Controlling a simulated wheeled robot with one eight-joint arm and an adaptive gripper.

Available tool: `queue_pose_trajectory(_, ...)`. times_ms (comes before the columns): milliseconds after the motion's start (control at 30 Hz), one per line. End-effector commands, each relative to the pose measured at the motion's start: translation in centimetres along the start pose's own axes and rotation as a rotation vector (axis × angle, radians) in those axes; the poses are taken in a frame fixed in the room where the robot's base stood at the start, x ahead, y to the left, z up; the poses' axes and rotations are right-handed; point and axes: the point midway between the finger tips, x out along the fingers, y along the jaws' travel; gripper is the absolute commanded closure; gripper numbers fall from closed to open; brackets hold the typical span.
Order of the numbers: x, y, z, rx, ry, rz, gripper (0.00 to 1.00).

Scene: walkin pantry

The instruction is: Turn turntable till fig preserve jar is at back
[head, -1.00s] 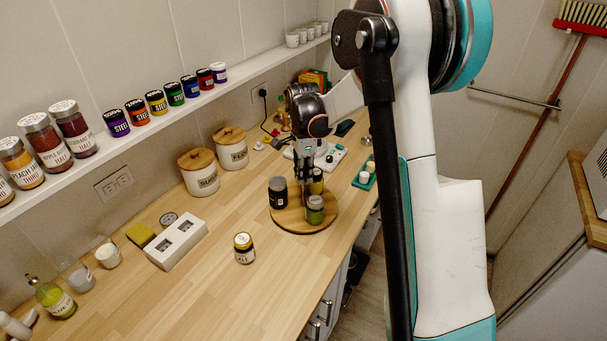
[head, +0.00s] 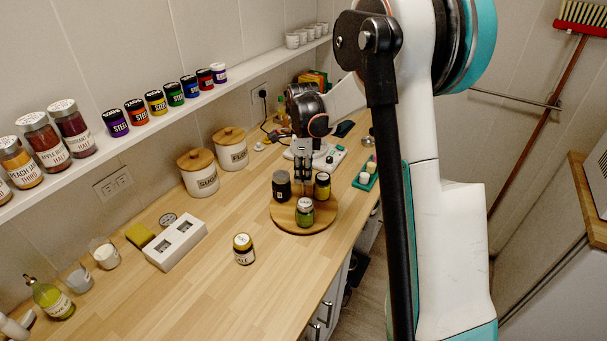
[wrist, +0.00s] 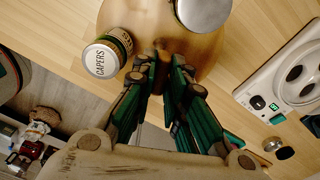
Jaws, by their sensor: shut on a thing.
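The round wooden turntable (head: 325,218) carries three jars: a dark jar (head: 281,187) at its left, a yellow jar (head: 322,187) at its right and a green jar with a silver lid (head: 305,213) at its front. I cannot read which one is fig preserve. In the wrist view a jar marked CAPERS (wrist: 107,54) is at the left of the turntable (wrist: 185,45), and a silver lid (wrist: 203,12) is at the top.
A loose jar (head: 243,249) and a white two-slot block (head: 176,242) stand on the counter at left. Wooden-lidded canisters (head: 198,173) stand by the wall. A white panel with knobs (head: 328,158) lies behind the turntable, and a teal tray (head: 364,181) at its right.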

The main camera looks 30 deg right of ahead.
Motion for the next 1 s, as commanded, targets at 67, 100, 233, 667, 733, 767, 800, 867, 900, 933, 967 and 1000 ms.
queue_pose_trajectory(67, -0.06, -0.06, 0.05, 0.013, -0.001, -0.002, 1.0)
queue_pose_trajectory(100, -0.06, -0.06, 0.06, 0.02, -0.001, -0.002, 1.0)
queue_pose_trajectory(233, -0.06, -0.07, 0.06, 0.034, -0.001, -0.002, 1.0)
queue_pose_trajectory(667, -0.07, -0.07, 0.06, 0.042, -0.001, -0.002, 1.0)
queue_pose_trajectory(733, -0.06, -0.07, 0.06, 0.042, -0.001, -0.002, 0.85)
queue_pose_trajectory(767, -0.06, -0.07, 0.06, 0.042, -0.001, -0.002, 0.78)
queue_pose_trajectory(800, -0.06, -0.07, 0.05, 0.042, -0.001, -0.002, 0.69)
queue_pose_trajectory(867, -0.05, -0.06, 0.05, 0.042, -0.001, -0.001, 0.67)
queue_pose_trajectory(900, -0.04, -0.05, 0.04, 0.042, -0.001, -0.001, 0.67)
queue_pose_trajectory(933, -0.04, -0.05, 0.04, 0.042, -0.001, -0.001, 0.67)
queue_pose_trajectory(967, -0.03, -0.04, 0.03, 0.042, -0.001, -0.001, 0.67)
queue_pose_trajectory(1000, -0.03, -0.04, 0.03, 0.042, -0.001, -0.001, 0.67)
